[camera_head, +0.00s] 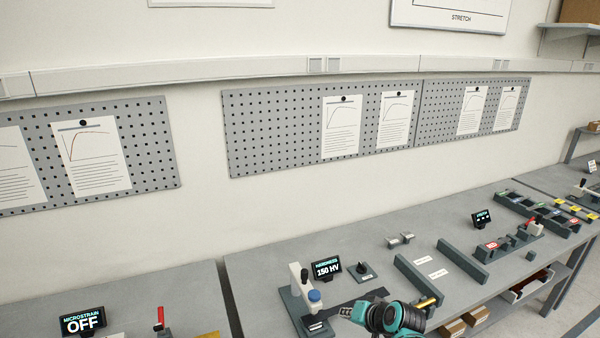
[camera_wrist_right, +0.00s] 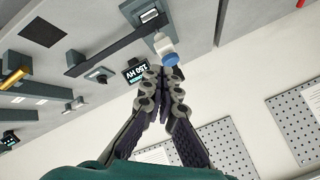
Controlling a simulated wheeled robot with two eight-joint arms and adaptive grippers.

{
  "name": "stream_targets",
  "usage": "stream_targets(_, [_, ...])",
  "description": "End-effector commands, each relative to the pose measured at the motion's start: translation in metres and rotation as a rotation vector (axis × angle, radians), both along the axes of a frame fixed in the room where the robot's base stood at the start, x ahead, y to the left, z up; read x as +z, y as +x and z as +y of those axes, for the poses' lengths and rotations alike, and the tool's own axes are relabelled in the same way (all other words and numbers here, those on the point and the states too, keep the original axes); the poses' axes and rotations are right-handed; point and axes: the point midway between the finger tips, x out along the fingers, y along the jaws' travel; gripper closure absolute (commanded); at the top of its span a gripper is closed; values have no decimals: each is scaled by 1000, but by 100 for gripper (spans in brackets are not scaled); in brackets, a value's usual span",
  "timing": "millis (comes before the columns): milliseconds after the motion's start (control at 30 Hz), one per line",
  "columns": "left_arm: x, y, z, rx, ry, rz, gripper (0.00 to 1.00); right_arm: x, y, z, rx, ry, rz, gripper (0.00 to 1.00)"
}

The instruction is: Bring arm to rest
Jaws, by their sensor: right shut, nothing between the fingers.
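My right gripper (camera_head: 338,311) reaches in from the bottom of the head view, teal and dark, with its fingers pointing left toward the hardness tester (camera_head: 301,288). It is shut and empty. In the right wrist view the right gripper (camera_wrist_right: 161,82) has its fingers together, with nothing between them. The tester's white head with a blue cap (camera_wrist_right: 169,56) shows just beyond the fingertips in that view. A dark flat bar (camera_wrist_right: 112,50) lies at the tester. My left gripper is not in view.
A display reading 150 HV (camera_head: 326,268) and a black knob (camera_head: 362,268) stand behind the gripper. Grey rails (camera_head: 463,262) and small fixtures lie to the right. Pegboards (camera_head: 290,135) hang on the wall behind the bench.

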Motion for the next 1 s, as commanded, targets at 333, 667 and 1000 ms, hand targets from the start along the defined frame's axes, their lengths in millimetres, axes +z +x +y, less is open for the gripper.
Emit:
stream_targets(333, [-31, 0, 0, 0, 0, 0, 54, -7, -38, -5, 21, -86, 7, 100])
stream_targets(667, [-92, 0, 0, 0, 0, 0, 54, -39, -123, -21, 62, -266, 21, 100])
stream_targets(1000, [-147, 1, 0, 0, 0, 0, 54, -95, -214, -46, 105, -471, 36, 100])
